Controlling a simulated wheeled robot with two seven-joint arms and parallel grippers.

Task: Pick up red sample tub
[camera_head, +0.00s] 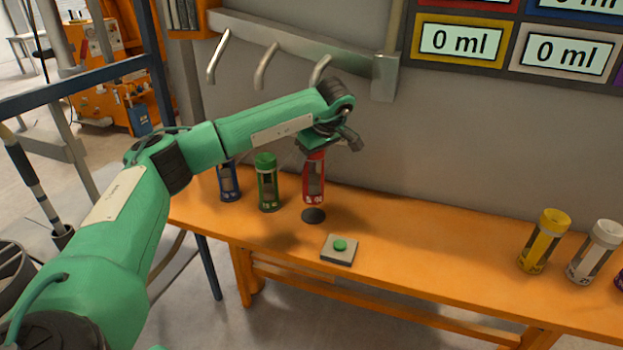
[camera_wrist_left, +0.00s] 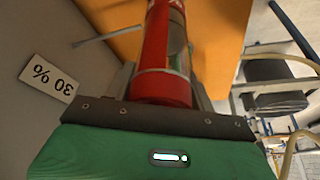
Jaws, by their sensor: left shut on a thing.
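The red sample tub (camera_head: 314,186) is upright, with a clear window in its side, above or beside a dark round disc (camera_head: 313,215) on the orange table. I cannot tell for sure whether its base is clear of the table. My left gripper (camera_head: 318,152) reaches it from above and is shut on its top. In the left wrist view the red tub (camera_wrist_left: 162,86) sits between the jaws and runs away from the camera. The fingertips are mostly hidden behind the tub and gripper body. My right gripper is not in view.
A green tub (camera_head: 267,184) and a blue tub (camera_head: 229,184) stand left of the red one. A green button on a grey block (camera_head: 338,250) lies in front. Yellow (camera_head: 543,242) and white (camera_head: 594,252) tubs stand far right. The table (camera_head: 430,237) between is clear. Wall hooks (camera_head: 266,66) hang behind.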

